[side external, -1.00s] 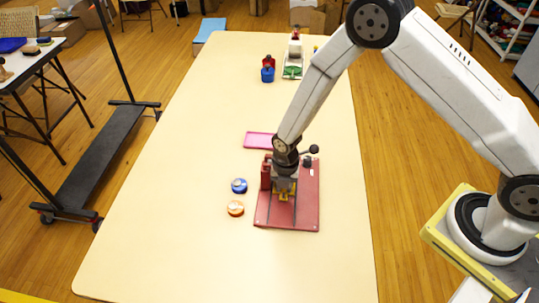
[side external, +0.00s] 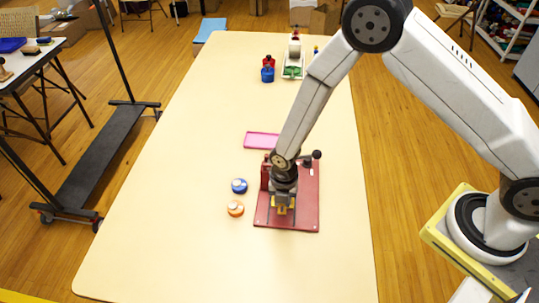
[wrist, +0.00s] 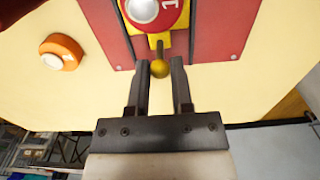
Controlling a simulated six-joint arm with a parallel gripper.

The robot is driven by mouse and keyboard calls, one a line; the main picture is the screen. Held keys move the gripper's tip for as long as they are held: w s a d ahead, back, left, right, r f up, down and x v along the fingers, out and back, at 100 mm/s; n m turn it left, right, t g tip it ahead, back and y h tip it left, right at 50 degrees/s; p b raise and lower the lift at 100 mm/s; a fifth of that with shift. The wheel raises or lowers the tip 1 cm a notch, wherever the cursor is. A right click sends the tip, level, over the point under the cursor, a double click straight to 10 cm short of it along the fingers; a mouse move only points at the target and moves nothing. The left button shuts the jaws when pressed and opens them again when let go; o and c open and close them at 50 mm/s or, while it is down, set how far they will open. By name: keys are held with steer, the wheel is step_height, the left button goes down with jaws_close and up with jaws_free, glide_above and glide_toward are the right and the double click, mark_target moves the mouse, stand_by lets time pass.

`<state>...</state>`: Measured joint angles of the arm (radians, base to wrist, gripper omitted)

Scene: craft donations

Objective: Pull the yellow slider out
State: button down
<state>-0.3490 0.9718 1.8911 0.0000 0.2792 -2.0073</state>
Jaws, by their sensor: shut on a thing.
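The yellow slider (side external: 282,210) sits on a red board (side external: 307,205) on the table, close to the board's front edge. A red piece marked 1 with a silver top (wrist: 143,9) sits above the plate. Much of the slider is hidden by my gripper in the side view.
A lever with a black ball (side external: 317,154) stands at the board's back. A blue round piece (side external: 239,186) and an orange one (side external: 235,208) lie left of the board. A pink tray (side external: 262,140) is behind. The table front is clear.

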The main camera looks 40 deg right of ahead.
steer(key=shift+s+a, duration=1.75)
steer(key=shift+a, duration=0.05)
steer(key=c, duration=0.6)
jaws_free()
steer(key=shift+r, duration=0.1)
steer(key=shift+r, duration=3.65)
